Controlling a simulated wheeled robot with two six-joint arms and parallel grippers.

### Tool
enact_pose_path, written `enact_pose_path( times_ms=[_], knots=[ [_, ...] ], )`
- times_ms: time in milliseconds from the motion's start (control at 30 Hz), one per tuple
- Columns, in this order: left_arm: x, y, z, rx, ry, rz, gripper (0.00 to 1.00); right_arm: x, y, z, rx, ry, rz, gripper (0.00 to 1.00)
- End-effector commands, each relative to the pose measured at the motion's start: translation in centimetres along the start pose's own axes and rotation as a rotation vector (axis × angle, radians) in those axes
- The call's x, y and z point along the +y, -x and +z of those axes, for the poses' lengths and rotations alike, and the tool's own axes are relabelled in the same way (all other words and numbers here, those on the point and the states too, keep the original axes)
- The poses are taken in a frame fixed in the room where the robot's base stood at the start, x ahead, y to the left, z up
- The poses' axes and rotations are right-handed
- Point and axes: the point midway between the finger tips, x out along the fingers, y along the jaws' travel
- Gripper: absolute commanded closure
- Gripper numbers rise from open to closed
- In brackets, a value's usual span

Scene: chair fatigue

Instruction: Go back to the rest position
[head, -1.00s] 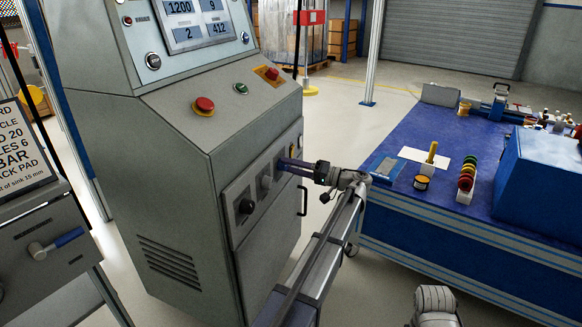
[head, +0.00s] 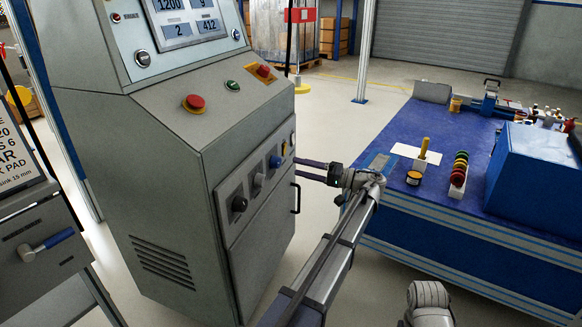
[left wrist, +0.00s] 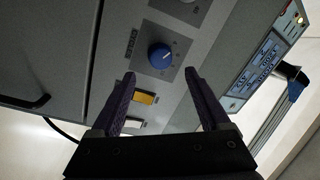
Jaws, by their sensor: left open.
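My left gripper (head: 298,169) is open and empty, its two dark fingers pointing left at the front of the grey control cabinet (head: 175,190). A small gap shows between the fingertips and the cabinet. A blue knob (head: 275,161) is on the cabinet's lower panel, just left of the fingertips. In the left wrist view the blue knob (left wrist: 160,56) lies beyond the open fingers (left wrist: 160,77), with nothing between them. My right gripper is not in view; only part of that arm shows at the bottom.
A blue workbench (head: 440,125) with rings, a blue box (head: 535,170) and tools stands right.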

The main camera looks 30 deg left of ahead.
Motion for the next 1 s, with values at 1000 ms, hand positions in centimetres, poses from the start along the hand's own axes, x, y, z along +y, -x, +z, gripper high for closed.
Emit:
enact_pose_path(
  times_ms=[1000],
  knots=[
    [0.0, 6.3, 9.9, -0.039, -0.230, 0.449, 0.21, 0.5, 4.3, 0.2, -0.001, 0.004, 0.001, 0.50]
  ],
)
